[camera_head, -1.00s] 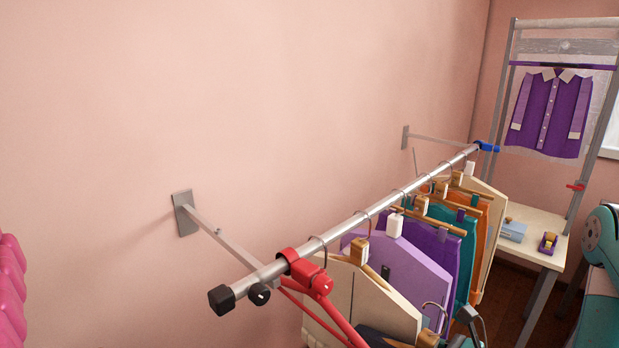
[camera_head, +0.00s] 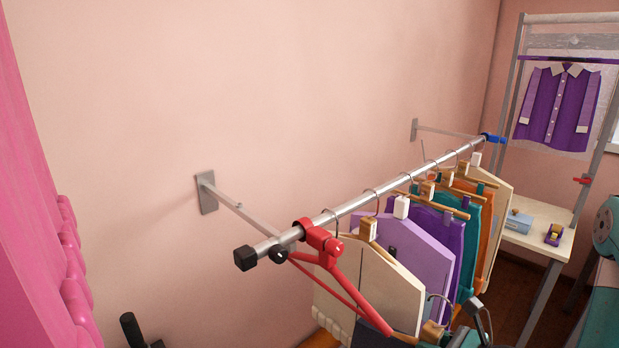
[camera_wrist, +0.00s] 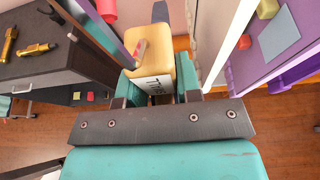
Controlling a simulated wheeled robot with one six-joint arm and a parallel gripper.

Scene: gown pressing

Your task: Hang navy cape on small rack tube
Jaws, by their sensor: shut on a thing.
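The small rack tube (camera_head: 342,210) is a silver rail on two wall brackets, with a black cap at its near end. Several garments hang along it. The navy cape (camera_head: 370,336) shows only as a dark strip at the bottom edge of the head view, below the tube. Its hanger hook (camera_head: 438,297) stands up, apart from the tube. My gripper (camera_wrist: 156,98) is shut on the hanger's wooden block (camera_wrist: 154,72), which carries a white label in the wrist view. Most of the cape is hidden or out of frame.
A red clamp (camera_head: 318,238) with a red strut sits near the tube's near end. A cream garment (camera_head: 375,280) and a lilac one (camera_head: 425,258) hang close to the held hanger. A pink curtain (camera_head: 40,200) is at left. A dark cabinet (camera_wrist: 60,70) shows in the wrist view.

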